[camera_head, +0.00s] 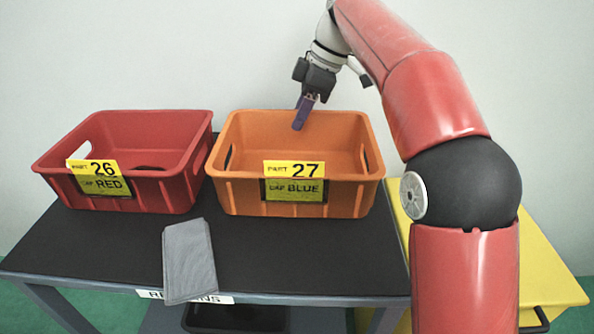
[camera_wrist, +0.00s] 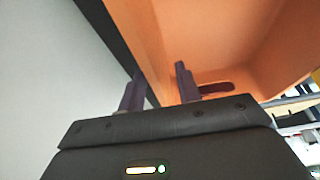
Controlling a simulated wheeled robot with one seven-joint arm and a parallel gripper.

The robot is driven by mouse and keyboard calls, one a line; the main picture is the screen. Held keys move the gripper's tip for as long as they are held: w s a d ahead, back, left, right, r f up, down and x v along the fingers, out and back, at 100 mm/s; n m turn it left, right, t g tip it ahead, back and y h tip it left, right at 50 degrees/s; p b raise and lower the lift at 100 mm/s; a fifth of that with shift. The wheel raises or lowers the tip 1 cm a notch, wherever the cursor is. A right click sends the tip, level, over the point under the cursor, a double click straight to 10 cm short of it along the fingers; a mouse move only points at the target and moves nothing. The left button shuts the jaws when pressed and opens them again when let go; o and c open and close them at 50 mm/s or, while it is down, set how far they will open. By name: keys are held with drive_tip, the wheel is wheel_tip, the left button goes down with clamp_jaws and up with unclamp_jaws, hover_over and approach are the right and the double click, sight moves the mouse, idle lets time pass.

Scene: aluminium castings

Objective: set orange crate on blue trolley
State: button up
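The orange crate (camera_head: 225,185) stands upright on a black-topped table, with a yellow label reading "PART 27, CAP BLUE" on its front. In the head view it looks empty. My gripper (camera_head: 304,108) is at the crate's back wall, with one purple finger showing on the inner side. In the wrist view the gripper (camera_wrist: 160,88) has its fingers apart, one on each side of the orange wall (camera_wrist: 150,45). Dark surface shows between the left finger and the wall, so I see no grip. I see no clearly blue trolley.
A red crate (camera_head: 150,190) labelled "PART 26, CAP RED" stands close to the left on the same table (camera_head: 300,255). A grey folded cloth (camera_head: 188,262) lies at the table's front edge. A yellow-topped unit (camera_head: 540,275) stands at the right, partly behind my arm.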

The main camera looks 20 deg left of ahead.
sight(295, 150)
drive_tip(key=x, duration=0.3)
drive_tip(key=shift+a+f+b, duration=0.1)
drive_tip(key=shift+f+b, duration=0.1)
drive_tip(key=shift+b, duration=0.1)
drive_tip(key=shift+c, duration=0.2)
clamp_jaws()
drive_tip(key=shift+r, duration=0.1)
